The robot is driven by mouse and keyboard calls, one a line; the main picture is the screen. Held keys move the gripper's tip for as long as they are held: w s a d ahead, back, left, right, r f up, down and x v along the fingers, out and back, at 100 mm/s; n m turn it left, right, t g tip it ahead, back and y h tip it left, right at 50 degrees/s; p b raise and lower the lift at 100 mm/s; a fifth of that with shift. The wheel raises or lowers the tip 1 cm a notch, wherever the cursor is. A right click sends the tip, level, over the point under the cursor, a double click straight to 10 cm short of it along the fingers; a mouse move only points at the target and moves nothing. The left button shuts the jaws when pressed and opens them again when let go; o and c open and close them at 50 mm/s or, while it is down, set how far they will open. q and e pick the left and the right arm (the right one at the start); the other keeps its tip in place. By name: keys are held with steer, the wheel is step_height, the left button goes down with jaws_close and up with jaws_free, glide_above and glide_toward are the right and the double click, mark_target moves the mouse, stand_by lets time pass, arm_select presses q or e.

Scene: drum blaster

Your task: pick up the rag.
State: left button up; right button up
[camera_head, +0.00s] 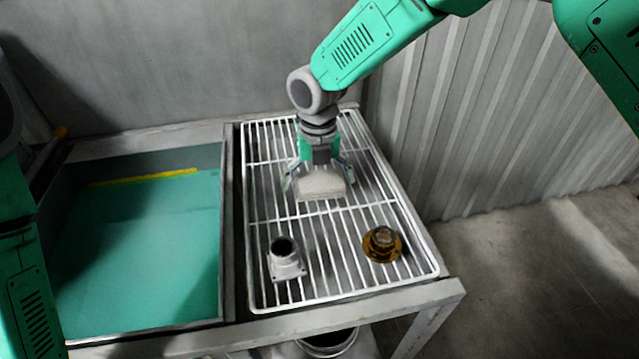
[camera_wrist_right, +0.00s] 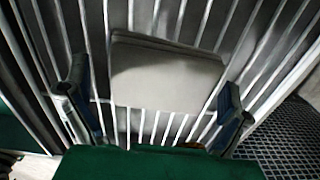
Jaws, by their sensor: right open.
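The rag (camera_head: 322,187) is a pale grey-beige folded block lying on the white wire rack (camera_head: 347,284). In the right wrist view the rag (camera_wrist_right: 165,78) lies flat on the bars, ahead of and between the fingers. My right gripper (camera_head: 319,181) is above the rag with its fingers spread to either side. In the right wrist view the open gripper (camera_wrist_right: 158,108) shows a finger at left and at right, with visible gaps to the rag. Whether the fingertips touch the rack cannot be told. My left arm shows at the left edge, but its gripper is out of view.
A grey flanged pipe fitting (camera_head: 286,262) stands on the rack's front left. A brown-gold round part (camera_head: 381,244) sits at front right. A green-lined basin (camera_head: 140,250) with a yellow strip (camera_head: 145,177) is left of the rack. A corrugated wall (camera_head: 500,120) rises at right.

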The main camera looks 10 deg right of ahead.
mark_target(319, 179)
steer(key=shift+a+r, duration=0.1)
steer(key=shift+a, duration=0.25)
steer(key=shift+c, duration=1.3)
steer(key=c, duration=0.7)
steer(key=shift+o, duration=0.2)
steer(key=shift+d, duration=0.7)
steer(key=r, duration=0.6)
steer(key=a+r, duration=0.1)
steer(key=r, duration=0.2)
steer(key=shift+r+p, duration=0.2)
steer(key=shift+p, duration=0.2)
steer(key=shift+d+r, duration=0.15)
steer(key=shift+r, duration=0.1)
arm_select(q)
steer(key=shift+r, duration=0.4)
arm_select(e)
steer(key=shift+d, duration=0.15)
